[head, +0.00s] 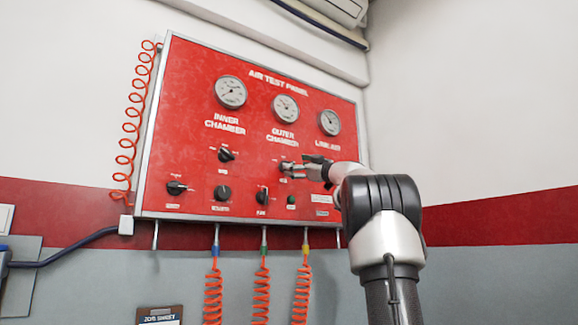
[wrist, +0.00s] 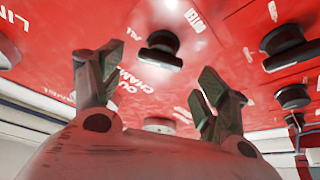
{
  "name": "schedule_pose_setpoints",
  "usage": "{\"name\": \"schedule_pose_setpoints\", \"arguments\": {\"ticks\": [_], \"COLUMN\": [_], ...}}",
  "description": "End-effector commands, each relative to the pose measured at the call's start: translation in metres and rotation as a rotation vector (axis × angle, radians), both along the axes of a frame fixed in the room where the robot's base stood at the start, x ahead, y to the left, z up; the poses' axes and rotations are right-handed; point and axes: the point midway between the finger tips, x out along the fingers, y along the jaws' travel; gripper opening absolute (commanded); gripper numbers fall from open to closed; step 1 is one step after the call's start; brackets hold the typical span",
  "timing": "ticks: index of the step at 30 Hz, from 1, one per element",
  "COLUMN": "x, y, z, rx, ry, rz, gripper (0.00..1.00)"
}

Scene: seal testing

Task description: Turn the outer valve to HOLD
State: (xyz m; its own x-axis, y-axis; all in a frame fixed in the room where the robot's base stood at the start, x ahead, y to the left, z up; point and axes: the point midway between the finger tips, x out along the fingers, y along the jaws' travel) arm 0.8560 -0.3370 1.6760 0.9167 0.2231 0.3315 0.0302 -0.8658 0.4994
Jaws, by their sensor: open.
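The red air test panel (head: 185,110) is on the wall, with the "OUTER CHAMBER" label and its gauge (head: 286,107) at its middle. My gripper (head: 297,166) reaches in from the right, just below that label. In the head view its fingers cover most of the outer valve. In the wrist view the fingers of my gripper (wrist: 152,85) are open and apart. A black knob (wrist: 161,52), apparently the outer valve, shows beyond and between the fingertips. Its bar lies roughly level in that view. I see no contact, and its setting is unreadable.
The inner valve (head: 226,155) is to the left on the panel. Orange coiled hoses (head: 262,290) hang below. A job sheet (head: 160,316) is at the bottom.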

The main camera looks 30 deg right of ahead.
Motion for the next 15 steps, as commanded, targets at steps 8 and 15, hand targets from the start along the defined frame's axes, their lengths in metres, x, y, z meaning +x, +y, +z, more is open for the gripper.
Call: {"name": "schedule_pose_setpoints", "arguments": {"ticks": [8, 15], "x": [0.038, 0.043], "y": [0.009, 0.01], "z": [0.013, 0.016], "rx": [-0.001, -0.001], "ry": [0.0, -0.001], "rz": [0.0, -0.001], "gripper": [0.75, 0.75]}}
